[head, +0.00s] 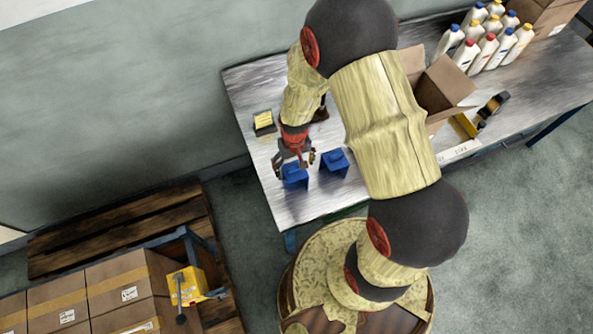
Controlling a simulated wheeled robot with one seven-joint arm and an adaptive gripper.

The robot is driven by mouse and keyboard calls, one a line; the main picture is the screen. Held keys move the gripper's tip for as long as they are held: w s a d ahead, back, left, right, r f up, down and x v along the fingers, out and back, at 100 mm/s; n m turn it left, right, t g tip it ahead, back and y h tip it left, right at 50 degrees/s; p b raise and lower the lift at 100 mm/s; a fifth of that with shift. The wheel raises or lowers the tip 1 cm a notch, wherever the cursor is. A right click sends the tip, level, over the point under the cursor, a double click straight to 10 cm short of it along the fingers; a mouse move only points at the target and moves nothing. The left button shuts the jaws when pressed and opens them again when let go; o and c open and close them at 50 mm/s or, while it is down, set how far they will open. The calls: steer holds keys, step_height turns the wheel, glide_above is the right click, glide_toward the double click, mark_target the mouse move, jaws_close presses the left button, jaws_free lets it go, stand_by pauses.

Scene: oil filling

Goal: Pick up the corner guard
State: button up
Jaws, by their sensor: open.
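Two small blue angled pieces, which look like corner guards, sit near the front left edge of the metal table (255,97). The left blue piece (295,179) is right by my gripper's fingertips. The right blue piece (335,164) stands a short way to its right. My gripper (295,161) is open and points down, close to the left blue piece, with its fingers at the piece's far side. I cannot tell whether the fingers touch it. My arm hides part of the table's middle.
A yellow-topped block (264,121) lies left of my gripper. An open cardboard box (440,88), a tape dispenser (491,108) and several white bottles (490,45) stand to the right. Stacked cartons (120,285) and a yellow device (187,286) are at lower left.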

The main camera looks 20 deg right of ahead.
steer(key=shift+f, duration=0.55)
steer(key=shift+c, duration=0.5)
